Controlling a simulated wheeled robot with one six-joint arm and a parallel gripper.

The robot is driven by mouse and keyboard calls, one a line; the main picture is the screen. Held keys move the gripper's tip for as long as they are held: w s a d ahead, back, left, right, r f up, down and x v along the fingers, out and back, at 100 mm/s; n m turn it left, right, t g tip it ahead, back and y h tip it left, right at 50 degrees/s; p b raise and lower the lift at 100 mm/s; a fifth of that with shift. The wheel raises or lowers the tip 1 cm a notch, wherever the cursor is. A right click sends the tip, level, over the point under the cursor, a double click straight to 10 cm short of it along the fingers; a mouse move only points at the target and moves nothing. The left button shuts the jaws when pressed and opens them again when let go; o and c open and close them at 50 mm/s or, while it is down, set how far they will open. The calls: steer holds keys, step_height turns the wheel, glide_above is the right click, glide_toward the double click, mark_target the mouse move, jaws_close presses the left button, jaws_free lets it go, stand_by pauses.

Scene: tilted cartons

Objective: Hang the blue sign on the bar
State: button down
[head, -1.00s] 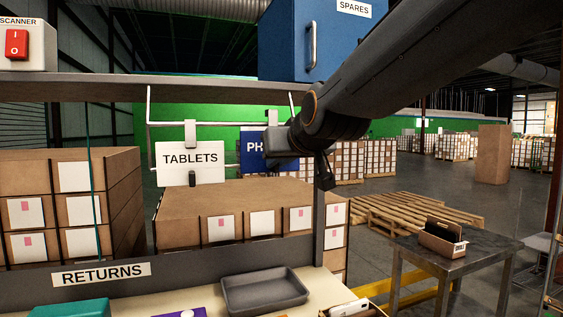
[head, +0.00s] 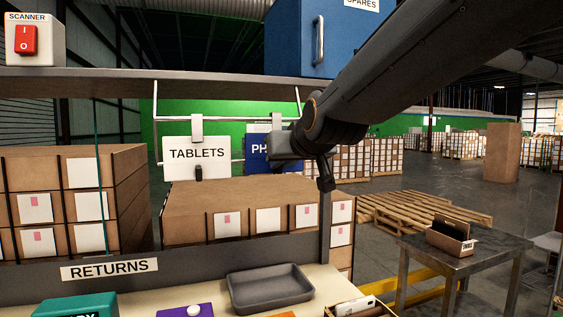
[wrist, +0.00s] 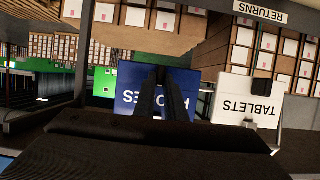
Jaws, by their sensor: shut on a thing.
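The blue sign (head: 259,153), with white letters starting "PH", hangs upright below the white bar (head: 230,122), right of the white TABLETS sign (head: 197,153). My gripper (head: 283,146) is shut on the blue sign's right part and hides its remaining letters in the head view. In the wrist view the blue sign (wrist: 126,98) appears upside down behind my closed fingers (wrist: 152,88). The sign's hook (head: 277,121) is at about the bar's height. I cannot tell whether it rests on the bar.
The bar hangs under a grey shelf carrying a blue cabinet (head: 295,45) and a scanner box (head: 50,45). Stacked cartons (head: 255,195) stand behind and below the signs. A grey tray (head: 270,290) lies on the bench in front. A side table (head: 460,255) stands at right.

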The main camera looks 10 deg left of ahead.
steer(key=c, duration=1.7)
jaws_free()
steer(key=shift+c, duration=0.2)
steer(key=v, duration=0.7)
steer(key=d+f+m+g+h, duration=0.1)
steer(key=d+f+h, duration=0.1)
steer(key=d+f, duration=0.45)
steer(key=d+f+m+g+h, duration=0.15)
steer(key=d+f, duration=0.25)
steer(key=f, duration=0.5)
steer(key=s+d+f+m+g+h, duration=0.1)
steer(key=s+d+f+g, duration=0.1)
steer(key=s+d+f, duration=0.3)
steer(key=s+d+f+m+g+h, duration=0.1)
steer(key=s+d+f+g, duration=0.2)
steer(key=f, duration=0.9)
steer(key=s+d+f+m+g+h, duration=0.2)
steer(key=s+d+f, duration=0.6)
steer(key=d, duration=0.4)
steer(key=shift+s+f+g, duration=0.15)
steer(key=shift+s+g, duration=0.3)
steer(key=shift+g, duration=0.2)
